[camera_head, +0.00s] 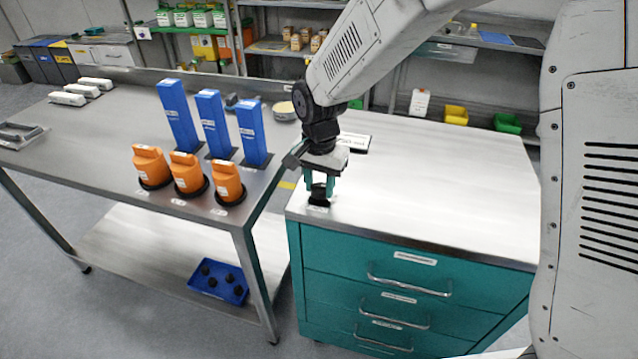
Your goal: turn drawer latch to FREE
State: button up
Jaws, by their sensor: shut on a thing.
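The drawer latch (319,201) is a small black knob on the top of the teal drawer cabinet (293,235), near its left corner. My gripper (320,191) points down over it, with teal fingers shut on the latch. The fingers partly cover the latch, so its pointer and any FREE marking cannot be read. The cabinet's top drawer (375,275) and the drawers under it look closed, each with a bar handle and a white label.
A steel table (100,170) stands left of the cabinet, with orange containers (188,173) and tall blue holders (211,122) near my gripper's left. A blue tray (212,291) with black parts is on the lower shelf. The cabinet top to the right is clear.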

aim_at(320, 187)
jog(key=n, duration=0.8)
jog(key=shift+n, duration=0.4)
jog(key=n, duration=0.4)
jog(key=shift+d+n, duration=0.1)
jog(key=shift+n, duration=0.2)
jog(key=shift+w+n, duration=0.1)
jog(key=shift+n, duration=1.5)
jog(key=o, duration=1)
jog(key=shift+r, duration=0.1)
notch_tip(320, 187, up, 8)
jog(key=shift+f, duration=0.1)
